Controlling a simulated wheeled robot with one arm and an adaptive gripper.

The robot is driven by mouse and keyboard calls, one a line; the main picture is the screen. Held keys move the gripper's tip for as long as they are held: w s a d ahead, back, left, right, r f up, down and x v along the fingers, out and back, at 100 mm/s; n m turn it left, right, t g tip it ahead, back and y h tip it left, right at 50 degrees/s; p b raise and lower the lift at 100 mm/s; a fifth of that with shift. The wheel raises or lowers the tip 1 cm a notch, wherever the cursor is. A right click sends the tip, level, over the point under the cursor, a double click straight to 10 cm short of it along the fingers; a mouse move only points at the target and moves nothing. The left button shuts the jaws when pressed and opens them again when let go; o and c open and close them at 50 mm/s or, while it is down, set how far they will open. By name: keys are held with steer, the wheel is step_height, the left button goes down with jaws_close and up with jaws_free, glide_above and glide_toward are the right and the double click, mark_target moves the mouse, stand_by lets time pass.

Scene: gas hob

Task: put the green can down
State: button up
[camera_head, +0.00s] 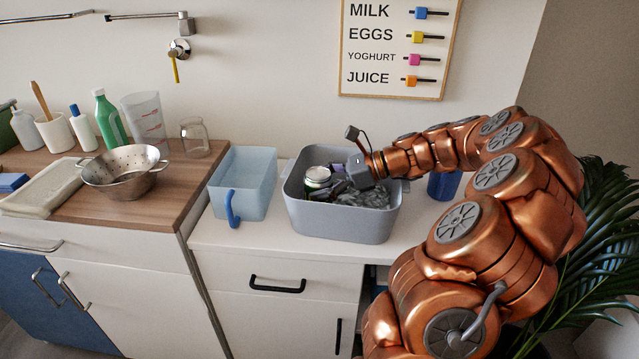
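The green can (317,179) has a silvery top and stands roughly upright at the left inside of the grey tub (341,225). My gripper (331,183) reaches into the tub from the right. Its dark fingers are at the can's right side and front and look closed on it. The can's lower part is hidden by the fingers and the tub, so I cannot tell whether it touches what lies below.
Crumpled greyish stuff (372,196) lies in the tub. A pale blue container (243,180) stands left of the tub, and a dark blue container (443,186) stands right. A colander (124,171) and bottles occupy the wooden counter. White counter shows in front of the tub.

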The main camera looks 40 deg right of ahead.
steer(key=shift+o, duration=0.4)
steer(key=shift+r, duration=0.1)
steer(key=shift+s+d+r, duration=0.15)
steer(key=shift+d, duration=0.1)
steer(key=v, duration=1.1)
steer(key=shift+r, duration=0.2)
steer(key=a+n+g, duration=0.1)
steer(key=a+n, duration=0.1)
steer(key=a, duration=0.3)
steer(key=a+n+g, duration=0.2)
steer(key=a, duration=0.2)
steer(key=a+n+g, duration=0.2)
steer(key=a, duration=0.3)
steer(key=shift+w+a+n, duration=0.3)
steer(key=shift+a, duration=0.1)
steer(key=s+a+f+n+g+h, duration=0.3)
steer(key=s+a+f+n, duration=0.1)
steer(key=s+a+n, duration=0.35)
steer(key=s+a+f+n+g+h, duration=0.35)
steer(key=s+a+n, duration=0.25)
steer(key=s+a, duration=0.25)
steer(key=s+d+f+n+h, duration=0.2)
steer(key=s+f+n+h, duration=0.2)
steer(key=s, duration=0.5)
steer(key=shift+n, duration=0.75)
